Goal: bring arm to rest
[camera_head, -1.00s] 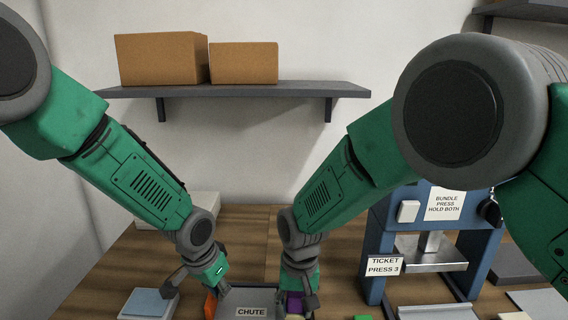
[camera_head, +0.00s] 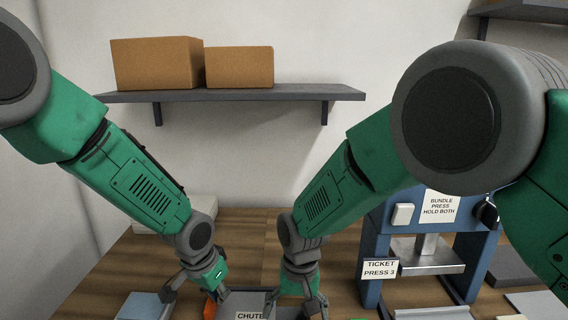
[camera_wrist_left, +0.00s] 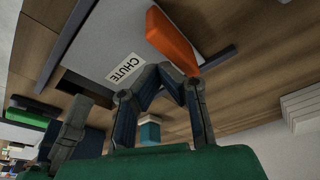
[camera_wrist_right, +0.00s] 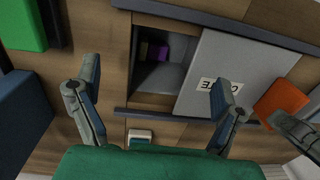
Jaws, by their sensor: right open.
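My left gripper (camera_head: 195,292) hangs low at the left of the chute (camera_head: 250,297) in the head view. In the left wrist view its fingertips (camera_wrist_left: 164,76) lean close together with nothing seen between them; whether they touch is unclear. My right gripper (camera_head: 298,300) is over the chute area. In the right wrist view its fingers (camera_wrist_right: 155,95) are spread wide and empty. The chute's labelled grey plate (camera_wrist_right: 228,75) lies beside a dark opening, where a small purple block (camera_wrist_right: 157,52) and a darker piece lie.
An orange block (camera_wrist_right: 281,101) sits at the plate's edge. A blue press (camera_head: 375,245) with a ticket sign stands at the right. A shelf (camera_head: 235,93) with two cardboard boxes hangs on the back wall. Bare wooden table shows between my arms.

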